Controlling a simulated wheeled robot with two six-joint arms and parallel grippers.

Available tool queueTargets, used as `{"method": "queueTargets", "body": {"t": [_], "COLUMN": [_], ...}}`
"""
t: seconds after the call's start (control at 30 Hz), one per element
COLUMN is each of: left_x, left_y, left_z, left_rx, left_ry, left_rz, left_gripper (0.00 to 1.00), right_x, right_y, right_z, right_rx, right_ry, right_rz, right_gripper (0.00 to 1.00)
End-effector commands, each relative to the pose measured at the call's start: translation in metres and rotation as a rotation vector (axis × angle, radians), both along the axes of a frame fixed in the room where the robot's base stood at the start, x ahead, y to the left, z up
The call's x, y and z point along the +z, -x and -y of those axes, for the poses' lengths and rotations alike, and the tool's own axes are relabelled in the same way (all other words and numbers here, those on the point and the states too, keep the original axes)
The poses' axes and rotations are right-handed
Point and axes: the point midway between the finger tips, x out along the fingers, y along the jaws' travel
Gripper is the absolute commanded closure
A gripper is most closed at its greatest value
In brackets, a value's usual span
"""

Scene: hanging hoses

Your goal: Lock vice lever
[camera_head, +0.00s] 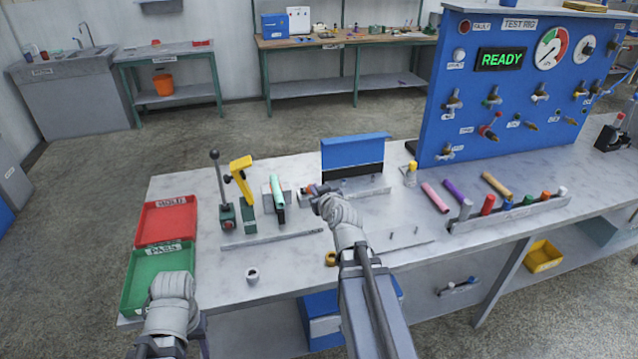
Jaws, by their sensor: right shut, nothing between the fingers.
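On the workbench, a tall lever with a black knob (222,188) stands upright on a small green and red base. Beside it stands a yellow-handled clamp (241,178) on a green base. A mint-green piece (276,190) stands at a grey block to the right of these; I cannot tell for certain which is the vice lever. My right gripper (315,192) is shut and empty, low over the bench, right of the mint-green piece and in front of the blue-backed stand. My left gripper (172,285) is over the green tray; its fingers are not clear.
A red tray (166,222) and a green tray (140,275) lie at the left. A blue test panel (515,85) reads READY at the right. Coloured hoses and a rack (510,213) lie before it. A white ring (252,275) is near the front edge.

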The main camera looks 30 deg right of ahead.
Motion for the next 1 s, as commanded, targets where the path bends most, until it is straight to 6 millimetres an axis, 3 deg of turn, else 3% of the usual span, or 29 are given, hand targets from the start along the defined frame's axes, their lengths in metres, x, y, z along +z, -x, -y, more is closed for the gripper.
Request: {"method": "queueTargets", "body": {"t": [0.2, 0.77, 0.87, 0.97, 1.0], "left_x": [0.0, 0.0, 0.0, 0.0, 0.0], "left_y": [0.0, 0.0, 0.0, 0.0, 0.0], "left_z": [0.0, 0.0, 0.0, 0.0, 0.0], "left_rx": [0.0, 0.0, 0.0, 0.0, 0.0], "left_ry": [0.0, 0.0, 0.0, 0.0, 0.0], "left_rz": [0.0, 0.0, 0.0, 0.0, 0.0], "left_gripper": [0.5, 0.5, 0.5, 0.5, 0.5], "right_x": [0.0, 0.0, -0.006, -0.024, -0.035], "right_y": [0.009, 0.009, 0.008, 0.007, 0.009], "right_z": [-0.007, -0.008, -0.022, -0.063, -0.085], "right_rx": [0.001, 0.002, 0.03, 0.108, 0.15], "right_ry": [0.001, 0.0, -0.012, -0.042, -0.058], "right_rz": [0.001, 0.0, -0.028, -0.116, -0.172], "right_gripper": [1.0, 1.0, 1.0, 1.0, 1.0]}}
